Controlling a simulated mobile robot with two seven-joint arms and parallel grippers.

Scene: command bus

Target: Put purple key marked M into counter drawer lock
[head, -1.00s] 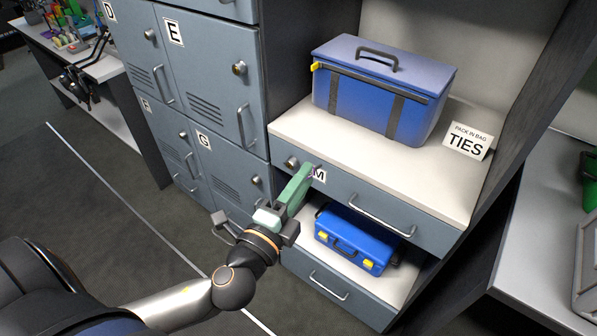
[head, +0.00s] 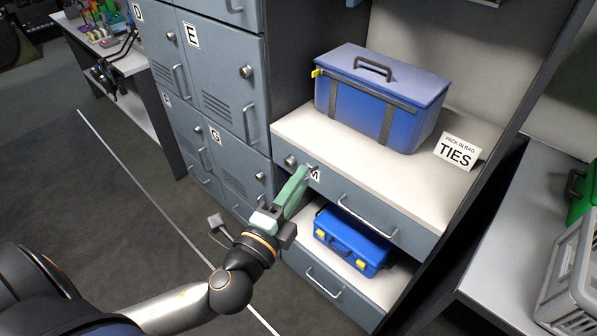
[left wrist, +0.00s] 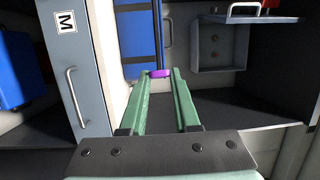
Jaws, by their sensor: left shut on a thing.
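My left gripper (head: 304,172) has green fingers and is shut on the small purple key (left wrist: 160,73), which shows between the fingertips in the left wrist view. In the head view the fingers hide the key, and any mark on it is too small to read. The fingertips overlap the front of the counter drawer (head: 400,215), beside its M label (head: 315,174). The round drawer lock (head: 290,161) shows just left of the fingertips. I cannot tell whether the key is apart from the drawer front. The label also shows in the left wrist view (left wrist: 66,22). My right gripper is not in view.
A blue bag (head: 380,100) and a TIES sign (head: 457,152) stand on the counter. A blue toolbox (head: 352,240) sits on the shelf below the drawer. Grey lockers (head: 215,75) stand at the left. The drawer handle (head: 368,217) sticks out. Floor at left is clear.

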